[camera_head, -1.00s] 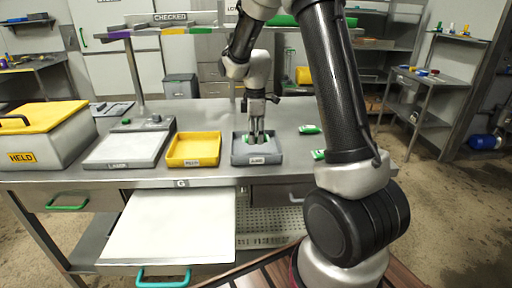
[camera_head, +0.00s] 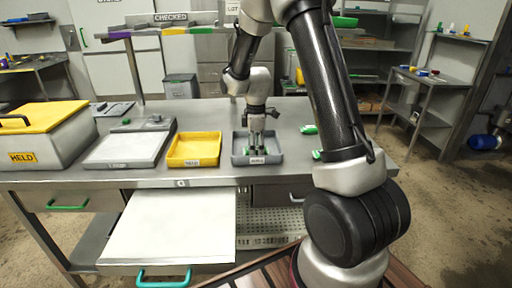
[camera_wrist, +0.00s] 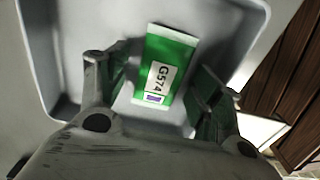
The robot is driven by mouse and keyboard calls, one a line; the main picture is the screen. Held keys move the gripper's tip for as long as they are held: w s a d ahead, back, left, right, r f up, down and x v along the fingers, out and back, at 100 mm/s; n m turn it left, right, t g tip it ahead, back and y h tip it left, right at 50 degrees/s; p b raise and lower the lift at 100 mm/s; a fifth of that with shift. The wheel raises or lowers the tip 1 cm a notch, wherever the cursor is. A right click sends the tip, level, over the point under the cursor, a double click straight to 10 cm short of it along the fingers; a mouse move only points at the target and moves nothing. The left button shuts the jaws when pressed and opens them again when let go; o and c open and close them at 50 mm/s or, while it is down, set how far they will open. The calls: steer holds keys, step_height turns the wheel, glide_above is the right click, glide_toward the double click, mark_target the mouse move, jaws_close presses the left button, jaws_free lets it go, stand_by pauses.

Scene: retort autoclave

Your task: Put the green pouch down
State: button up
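The green pouch (camera_wrist: 167,65) has a white label reading G574. In the wrist view it lies in the grey tray (camera_wrist: 258,28), between my two fingers, with a gap visible on its left side. My gripper (camera_wrist: 160,100) is open around it. In the head view my gripper (camera_head: 257,152) points down inside the grey tray (camera_head: 236,160). Only a little green shows there by the fingertips, as the fingers hide most of the pouch.
A yellow tray (camera_head: 193,162) stands just left of the grey tray. A pale board (camera_head: 125,148) and a yellow-lidded HELD box (camera_head: 45,140) are farther left. Small green items (camera_head: 308,129) lie on the table to the right, close to my arm.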

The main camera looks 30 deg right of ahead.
step_height(320, 180, up, 12)
steer(key=s+r+m+t, duration=0.2)
steer(key=s+r+m, duration=0.4)
steer(key=s+r, duration=0.55)
steer(key=s+f+m+t, duration=0.1)
steer(key=s+m, duration=0.6)
steer(key=s, duration=1)
steer(key=shift+d+f+t, duration=0.15)
steer(key=shift+d+t, duration=0.05)
steer(key=shift+t, duration=0.4)
steer(key=shift+s, duration=0.1)
